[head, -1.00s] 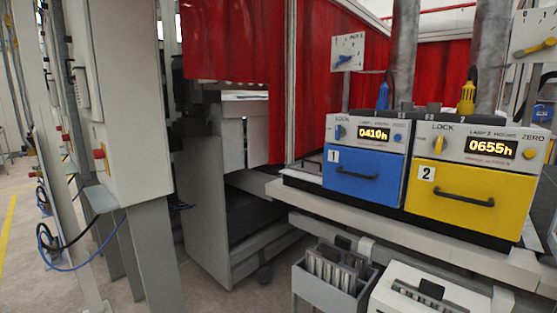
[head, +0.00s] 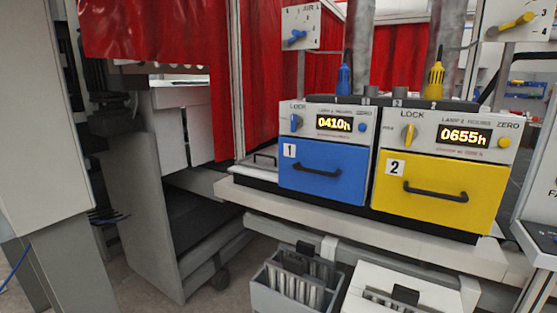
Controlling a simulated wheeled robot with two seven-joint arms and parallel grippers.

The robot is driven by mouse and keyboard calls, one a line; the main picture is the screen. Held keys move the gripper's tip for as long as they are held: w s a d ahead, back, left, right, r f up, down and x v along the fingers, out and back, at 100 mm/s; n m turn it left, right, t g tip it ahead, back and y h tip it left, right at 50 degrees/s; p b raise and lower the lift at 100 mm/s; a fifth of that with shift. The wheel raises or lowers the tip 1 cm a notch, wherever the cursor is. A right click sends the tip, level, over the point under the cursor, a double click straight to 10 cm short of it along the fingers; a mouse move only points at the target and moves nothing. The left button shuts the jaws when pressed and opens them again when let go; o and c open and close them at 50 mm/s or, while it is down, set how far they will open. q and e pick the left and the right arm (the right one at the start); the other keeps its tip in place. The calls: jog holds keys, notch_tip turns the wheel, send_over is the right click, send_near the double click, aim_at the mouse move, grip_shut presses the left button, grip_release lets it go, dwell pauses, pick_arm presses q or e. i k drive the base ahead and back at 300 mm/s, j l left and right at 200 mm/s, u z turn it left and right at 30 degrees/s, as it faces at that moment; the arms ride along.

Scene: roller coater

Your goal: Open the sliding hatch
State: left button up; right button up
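I cannot tell for sure which part is the sliding hatch. A blue lamp unit (head: 323,180) marked 1 and a yellow lamp unit (head: 441,202) marked 2 sit side by side on a grey bench. Each has a closed front with a black bar handle; the blue one's handle (head: 317,171) and the yellow one's handle (head: 435,192) are both free. A small dark handle (head: 265,158) shows just left of the blue unit. Neither of my grippers is in view.
Red curtains (head: 240,90) hang behind the bench. A grey bin with metal pieces (head: 283,293) and a white box (head: 385,296) stand below it. A grey cabinet (head: 45,110) stands at the left. Another panel edge (head: 540,190) stands at the right.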

aim_at(268, 160)
jog(key=z, duration=0.4)
jog(key=j+z, duration=0.15)
jog(key=z, duration=0.25)
jog(key=i+j+z, duration=0.1)
jog(key=z, duration=0.3)
jog(key=j+z, duration=0.25)
jog(key=j, duration=0.3)
jog(key=j+z, duration=0.25)
jog(key=j, duration=0.35)
jog(key=j+z, duration=0.25)
jog(key=j, duration=0.3)
jog(key=k+j+z, duration=0.15)
jog(key=j+z, duration=0.15)
jog(key=j, duration=0.25)
